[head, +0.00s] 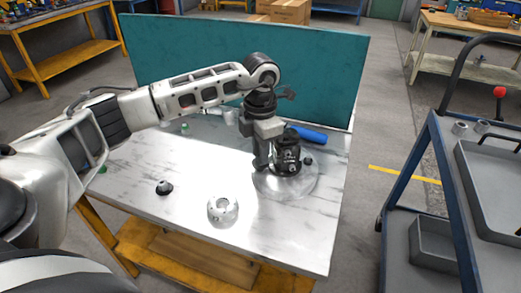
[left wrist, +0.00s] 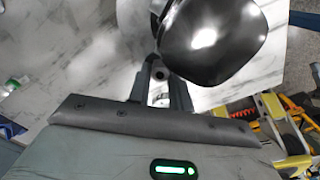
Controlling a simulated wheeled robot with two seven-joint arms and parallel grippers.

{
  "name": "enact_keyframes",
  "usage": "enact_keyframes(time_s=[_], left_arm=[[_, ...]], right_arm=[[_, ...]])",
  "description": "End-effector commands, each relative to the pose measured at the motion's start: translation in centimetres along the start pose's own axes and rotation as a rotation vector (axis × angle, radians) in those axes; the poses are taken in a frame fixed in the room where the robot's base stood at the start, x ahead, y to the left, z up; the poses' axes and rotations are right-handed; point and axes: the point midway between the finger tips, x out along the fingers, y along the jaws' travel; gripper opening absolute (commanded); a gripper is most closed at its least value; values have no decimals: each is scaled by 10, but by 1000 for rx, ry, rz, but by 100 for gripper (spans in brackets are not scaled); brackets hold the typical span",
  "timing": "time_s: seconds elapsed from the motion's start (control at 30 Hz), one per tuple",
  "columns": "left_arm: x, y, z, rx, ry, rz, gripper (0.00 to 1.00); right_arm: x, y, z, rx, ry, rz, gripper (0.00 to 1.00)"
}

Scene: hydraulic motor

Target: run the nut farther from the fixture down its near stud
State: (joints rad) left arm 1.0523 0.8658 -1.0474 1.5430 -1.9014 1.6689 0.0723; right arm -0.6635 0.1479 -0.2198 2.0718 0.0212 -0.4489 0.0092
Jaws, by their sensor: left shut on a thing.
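My left gripper (head: 262,164) points down at the left side of the black motor assembly (head: 288,152), which stands upright on a round, pale fixture plate (head: 272,186). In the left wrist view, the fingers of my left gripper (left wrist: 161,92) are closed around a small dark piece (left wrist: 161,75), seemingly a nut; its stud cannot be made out. A large, shiny dark rounded body (left wrist: 212,42) fills the upper middle of that view. A small dark round piece (head: 308,160) sits right of the motor. I cannot tell which pieces are the nuts. My right gripper is not in view.
A silver ring part with holes (head: 222,208) and a small black domed part (head: 164,187) lie on the marbled tabletop (head: 190,215). A teal panel (head: 310,75) closes the back; a cart (head: 440,180) stands right.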

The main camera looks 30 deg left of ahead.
Motion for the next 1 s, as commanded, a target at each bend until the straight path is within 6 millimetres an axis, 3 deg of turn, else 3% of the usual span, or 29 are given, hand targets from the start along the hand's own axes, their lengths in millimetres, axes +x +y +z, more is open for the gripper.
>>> enact_keyframes(time_s=[0.2,0.57,0.83,1.0], left_arm=[[2,0,0,310,0,1,0],[2,0,0,370,1,0,0],[4,0,0,690,1,1,0],[2,0,0,766,1,0,0]], right_arm=[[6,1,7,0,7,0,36],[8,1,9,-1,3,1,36],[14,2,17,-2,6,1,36],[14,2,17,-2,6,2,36]])
